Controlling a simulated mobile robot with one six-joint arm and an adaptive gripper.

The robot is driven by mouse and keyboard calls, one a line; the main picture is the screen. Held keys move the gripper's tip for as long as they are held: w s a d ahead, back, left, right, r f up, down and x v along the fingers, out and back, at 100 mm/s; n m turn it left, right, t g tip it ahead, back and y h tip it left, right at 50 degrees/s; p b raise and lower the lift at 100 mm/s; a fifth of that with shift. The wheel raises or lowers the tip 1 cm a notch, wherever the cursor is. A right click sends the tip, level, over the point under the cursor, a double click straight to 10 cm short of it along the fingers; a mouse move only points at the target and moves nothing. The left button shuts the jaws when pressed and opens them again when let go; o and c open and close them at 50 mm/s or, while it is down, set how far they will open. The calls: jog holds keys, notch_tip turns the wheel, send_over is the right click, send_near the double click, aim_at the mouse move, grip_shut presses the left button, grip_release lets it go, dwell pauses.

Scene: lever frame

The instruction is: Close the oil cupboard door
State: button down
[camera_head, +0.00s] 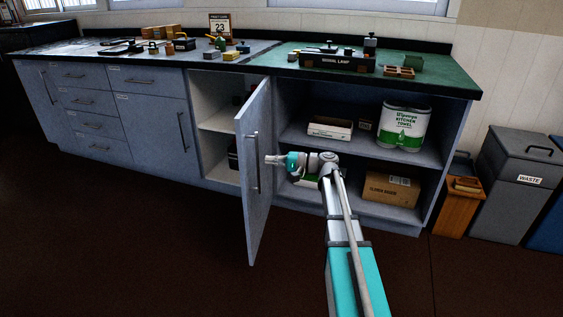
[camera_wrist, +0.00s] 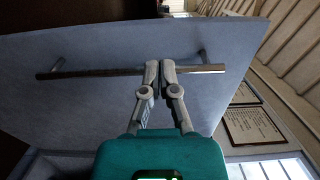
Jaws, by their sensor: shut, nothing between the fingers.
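The oil cupboard door (camera_head: 257,205) is a blue-grey panel that stands open, swung out from the cabinet front. It has a long bar handle (camera_head: 253,163) on its face; the bar also shows across the wrist view (camera_wrist: 100,73). My gripper (camera_head: 268,159) is at the door's handle side, close to the bar. In the wrist view the fingertips (camera_wrist: 160,68) are together in front of the bar and hide a short part of it. I cannot tell whether they touch the bar or the door.
Behind the door is a cupboard with a pale shelf (camera_head: 218,121). To the right, open shelves hold a paper towel pack (camera_head: 403,127) and a cardboard box (camera_head: 391,189). A waste bin (camera_head: 518,183) and a wooden box (camera_head: 458,203) stand further right. The floor at the front left is clear.

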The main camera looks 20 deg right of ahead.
aim_at(244, 157)
jog(key=x, duration=0.6)
jog(key=shift+w+a, duration=0.2)
jog(key=shift+a, duration=0.15)
jog(key=shift+w+a, duration=0.1)
jog(key=shift+a, duration=0.05)
jog(key=shift+a, duration=0.1)
